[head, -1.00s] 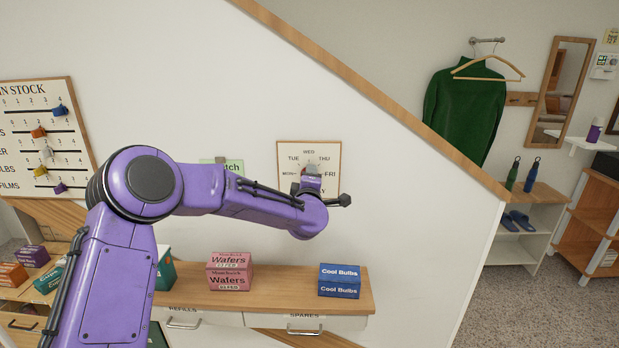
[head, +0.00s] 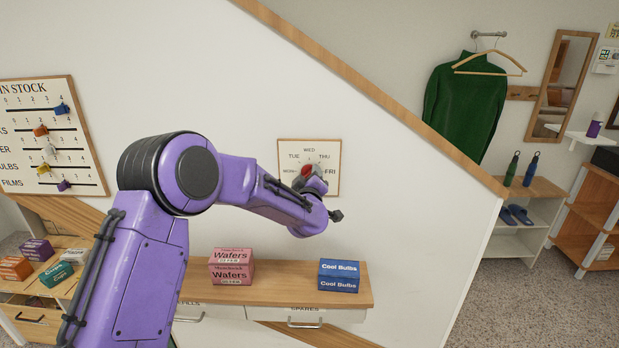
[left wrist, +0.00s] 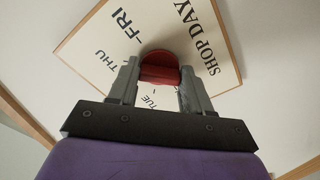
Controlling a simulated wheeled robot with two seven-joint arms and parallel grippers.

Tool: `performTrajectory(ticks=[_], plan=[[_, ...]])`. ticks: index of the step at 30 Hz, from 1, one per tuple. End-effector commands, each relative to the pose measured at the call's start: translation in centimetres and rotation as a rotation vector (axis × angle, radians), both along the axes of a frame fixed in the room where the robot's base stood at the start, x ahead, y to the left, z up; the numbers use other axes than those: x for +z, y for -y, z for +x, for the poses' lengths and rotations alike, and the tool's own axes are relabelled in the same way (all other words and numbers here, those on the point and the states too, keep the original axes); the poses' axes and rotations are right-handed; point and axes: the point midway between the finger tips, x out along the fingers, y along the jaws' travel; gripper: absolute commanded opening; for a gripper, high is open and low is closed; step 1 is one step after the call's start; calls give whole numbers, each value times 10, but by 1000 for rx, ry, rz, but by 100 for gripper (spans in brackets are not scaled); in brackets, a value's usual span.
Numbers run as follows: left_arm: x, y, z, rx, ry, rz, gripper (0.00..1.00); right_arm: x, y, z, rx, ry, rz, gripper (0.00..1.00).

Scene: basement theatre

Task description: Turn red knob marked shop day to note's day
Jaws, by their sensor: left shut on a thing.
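The red knob (head: 306,170) sits on a framed white day dial (head: 327,151) on the white wall. In the left wrist view the red knob (left wrist: 160,62) lies between the two grey fingers of my left gripper (left wrist: 160,80), which is shut on it. The dial's FRI, THU, TUE and SHOP DAY show around it, tilted in that view. In the head view my left gripper (head: 310,178) covers the dial's lower part. I cannot tell which day the knob points to. The note is not visible. My right gripper is not in view.
A wooden shelf with drawers (head: 268,290) stands below the dial, holding a pink Wafers box (head: 231,267) and a blue Cool Bulbs box (head: 339,276). An IN STOCK slider board (head: 50,135) hangs at the left. A slanted wooden rail (head: 370,105) edges the wall.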

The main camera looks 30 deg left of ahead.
Motion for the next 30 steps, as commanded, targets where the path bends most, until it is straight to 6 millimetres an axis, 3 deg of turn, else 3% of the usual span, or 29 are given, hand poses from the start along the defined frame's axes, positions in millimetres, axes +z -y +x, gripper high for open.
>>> performTrajectory(ticks=[13, 14, 15, 16, 25, 30], plan=[[-1, 0, 0, -1, -8, 7, 18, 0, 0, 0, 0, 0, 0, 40], [-1, 0, 0, -1, -8, 7, 55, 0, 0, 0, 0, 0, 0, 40], [-1, 0, 0, -1, -8, 7, 68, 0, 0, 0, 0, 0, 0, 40], [-1, 0, 0, -1, -8, 7, 74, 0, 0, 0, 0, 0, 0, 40], [-1, 1, -1, -1, -5, 7, 74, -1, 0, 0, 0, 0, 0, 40], [-4, 16, -25, -3, -5, 9, 74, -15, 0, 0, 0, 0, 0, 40]])
